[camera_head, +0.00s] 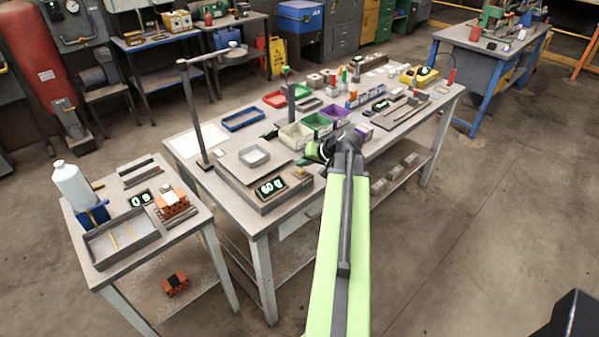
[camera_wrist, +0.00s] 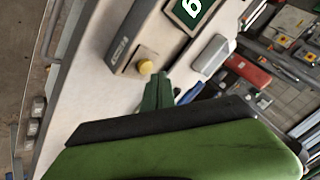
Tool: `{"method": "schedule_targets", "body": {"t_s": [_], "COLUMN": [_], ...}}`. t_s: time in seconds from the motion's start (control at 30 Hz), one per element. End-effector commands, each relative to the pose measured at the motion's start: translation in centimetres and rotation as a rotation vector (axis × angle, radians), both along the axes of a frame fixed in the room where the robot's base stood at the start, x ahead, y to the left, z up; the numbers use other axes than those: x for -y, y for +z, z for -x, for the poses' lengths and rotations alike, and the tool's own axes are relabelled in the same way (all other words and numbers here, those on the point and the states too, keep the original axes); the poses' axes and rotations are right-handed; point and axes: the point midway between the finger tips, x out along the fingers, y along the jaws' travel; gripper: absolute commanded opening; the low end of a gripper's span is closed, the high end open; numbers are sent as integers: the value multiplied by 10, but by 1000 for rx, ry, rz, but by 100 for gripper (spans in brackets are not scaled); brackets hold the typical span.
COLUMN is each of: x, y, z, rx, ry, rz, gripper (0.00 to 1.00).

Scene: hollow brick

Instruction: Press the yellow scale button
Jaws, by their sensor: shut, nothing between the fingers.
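The scale (camera_head: 284,200) stands on the front left part of the long workbench, with a lit display (camera_head: 271,187) reading what looks like 60 g. Its yellow button (camera_head: 300,170) is at the right end of the front, beside the display.
A lamp-like stand (camera_head: 195,110) rises behind the scale. Green, white and purple bins (camera_head: 318,121) stand to its right. A side table (camera_head: 190,225) with a bottle (camera_head: 72,186) and another display is at left.

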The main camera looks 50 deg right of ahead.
Motion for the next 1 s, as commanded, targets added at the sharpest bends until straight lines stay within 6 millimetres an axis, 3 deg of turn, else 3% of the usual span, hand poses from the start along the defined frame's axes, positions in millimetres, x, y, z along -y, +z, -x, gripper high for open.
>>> {"method": "schedule_targets", "body": {"t_s": [1.0], "x": [0], "y": [-8], "z": [0], "rx": [0], "ry": [0], "rz": [0], "gripper": [0]}}
